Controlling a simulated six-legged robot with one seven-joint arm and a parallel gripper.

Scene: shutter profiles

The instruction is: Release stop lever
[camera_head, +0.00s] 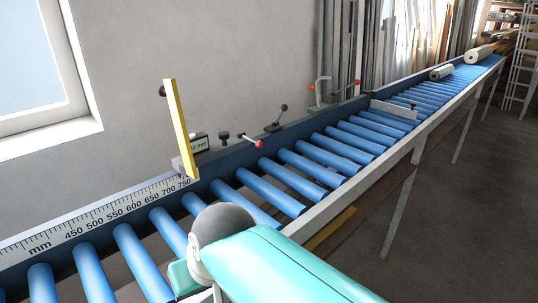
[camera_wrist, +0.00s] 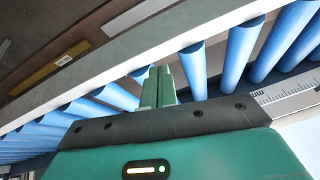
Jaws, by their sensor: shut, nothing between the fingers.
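The length stop stands on the back rail in the head view, with an upright yellow bar (camera_head: 180,130) and a small display box (camera_head: 200,142). To its right are a black knob (camera_head: 224,136) and a red-tipped lever (camera_head: 252,142). Farther along is a lever with a dark ball end (camera_head: 277,118). I cannot tell which of these is the stop lever; none shows in the wrist view. My gripper (camera_wrist: 160,72) is shut and empty, its green fingers together over the conveyor in the wrist view. In the head view my arm largely hides it.
Blue rollers (camera_head: 264,182) run between the scaled back rail (camera_head: 90,217) and the pale front rail (camera_head: 350,193). A green clamp (camera_head: 322,103) stands farther along. Pale rolls (camera_head: 441,72) lie at the far end.

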